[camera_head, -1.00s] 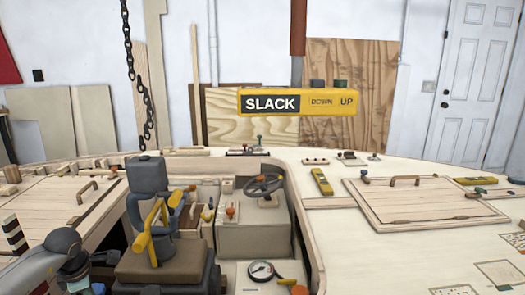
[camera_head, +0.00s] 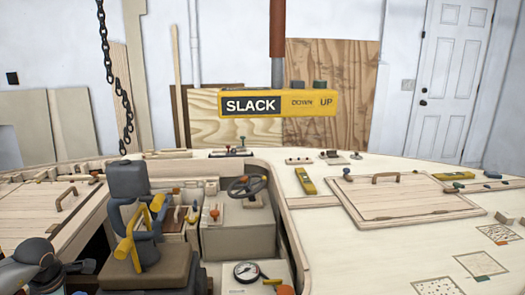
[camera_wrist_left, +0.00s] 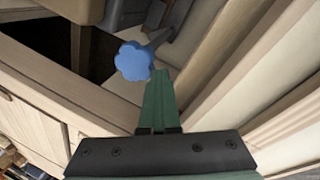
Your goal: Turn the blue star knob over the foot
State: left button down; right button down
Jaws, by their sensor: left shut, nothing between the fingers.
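The blue star knob (camera_wrist_left: 133,61) shows in the left wrist view, a lobed blue disc on a grey stem, above a dark opening in the wooden hull. My left gripper (camera_wrist_left: 160,74) has its green fingers shut together with nothing between them. Their tips are just right of the knob's lower edge in that picture; I cannot tell whether they touch it. In the head view only part of my left arm (camera_head: 28,272) shows at the lower left edge, and I cannot make out the knob there. My right gripper is in neither view.
A seat (camera_head: 128,180) with yellow-and-blue parts stands in the cockpit beside a steering wheel (camera_head: 245,186) and a round gauge (camera_head: 246,271). A yellow SLACK sign (camera_head: 278,104) hangs behind on a post. A wooden hatch (camera_head: 400,198) lies on the right deck.

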pick_arm(q)
jog(key=w+p+v, duration=0.1)
jog(key=p+v, duration=0.4)
jog(key=v, duration=0.1)
jog(key=shift+s+a, duration=0.3)
jog(key=shift+s, duration=0.05)
jog(key=shift+r, duration=0.1)
